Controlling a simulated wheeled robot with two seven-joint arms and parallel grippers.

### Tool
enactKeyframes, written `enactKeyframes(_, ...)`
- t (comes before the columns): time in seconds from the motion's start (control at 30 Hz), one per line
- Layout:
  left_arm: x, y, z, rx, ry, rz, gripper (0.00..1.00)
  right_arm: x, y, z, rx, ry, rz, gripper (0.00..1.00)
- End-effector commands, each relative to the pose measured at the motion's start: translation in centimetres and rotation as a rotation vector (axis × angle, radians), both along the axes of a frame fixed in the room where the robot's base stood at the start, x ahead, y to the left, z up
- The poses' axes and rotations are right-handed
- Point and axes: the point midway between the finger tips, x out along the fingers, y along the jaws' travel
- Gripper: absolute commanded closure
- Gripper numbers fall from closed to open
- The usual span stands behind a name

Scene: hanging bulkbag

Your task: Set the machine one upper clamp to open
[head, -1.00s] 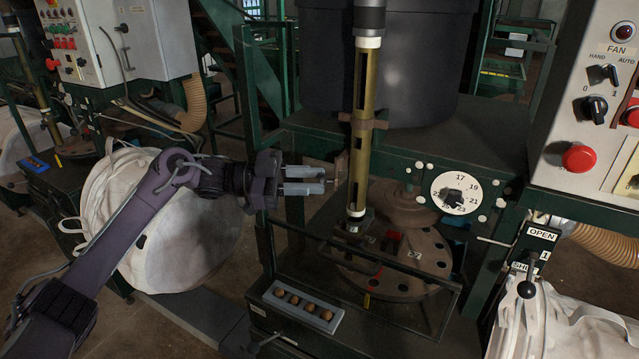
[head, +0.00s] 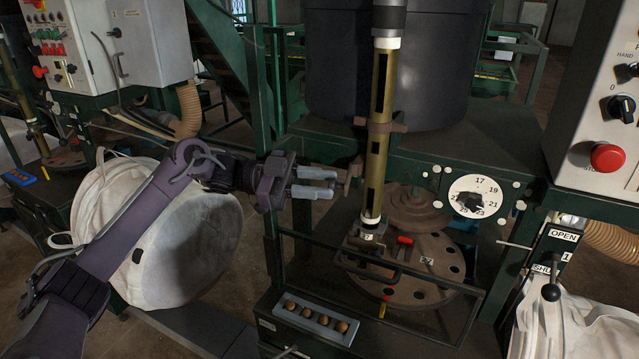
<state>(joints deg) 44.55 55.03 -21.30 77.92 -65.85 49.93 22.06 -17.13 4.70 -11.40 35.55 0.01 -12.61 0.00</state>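A brass-coloured slotted tube (head: 378,130) stands upright on machine one. A brown collar bracket (head: 380,126) is around its upper part. A small brown plate (head: 353,178) sticks out left of the tube lower down; I cannot tell if it is the upper clamp's handle. My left gripper (head: 330,183) points right at this plate. Its two grey fingers are apart, with their tips just left of the plate; I cannot tell if they touch it. A black-knobbed lever (head: 550,291) stands by the OPEN and SHUT labels at right, the knob below SHUT. My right gripper is out of view.
A round rusty plate with holes (head: 420,270) lies below the tube, behind a dark rail. A blue-grey tray (head: 312,318) holds several brown balls. A numbered dial (head: 476,197) and a control box (head: 600,110) are at right. White bags hang at left and right.

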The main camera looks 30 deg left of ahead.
Motion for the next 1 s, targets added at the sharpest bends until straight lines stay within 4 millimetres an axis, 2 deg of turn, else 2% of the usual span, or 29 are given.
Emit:
enactKeyframes(0.03,0.0,0.0,0.0,0.0,-0.001,0.001,0.64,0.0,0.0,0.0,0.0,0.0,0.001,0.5)
enactKeyframes(0.13,0.0,0.0,0.0,-0.001,-0.001,0.0,0.52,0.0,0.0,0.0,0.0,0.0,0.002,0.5)
enactKeyframes(0.4,0.0,-0.1,0.1,-0.001,-0.001,-0.002,0.52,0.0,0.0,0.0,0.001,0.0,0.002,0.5)
enactKeyframes(0.57,0.0,-0.1,1.4,-0.001,-0.005,-0.002,0.52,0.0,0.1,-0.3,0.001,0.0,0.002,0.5)
enactKeyframes(0.67,0.0,0.0,3.2,-0.001,-0.01,-0.002,0.52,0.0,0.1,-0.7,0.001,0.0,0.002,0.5)
enactKeyframes(1.0,0.0,0.0,11.8,-0.002,-0.009,0.0,0.52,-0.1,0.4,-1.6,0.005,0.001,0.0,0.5)
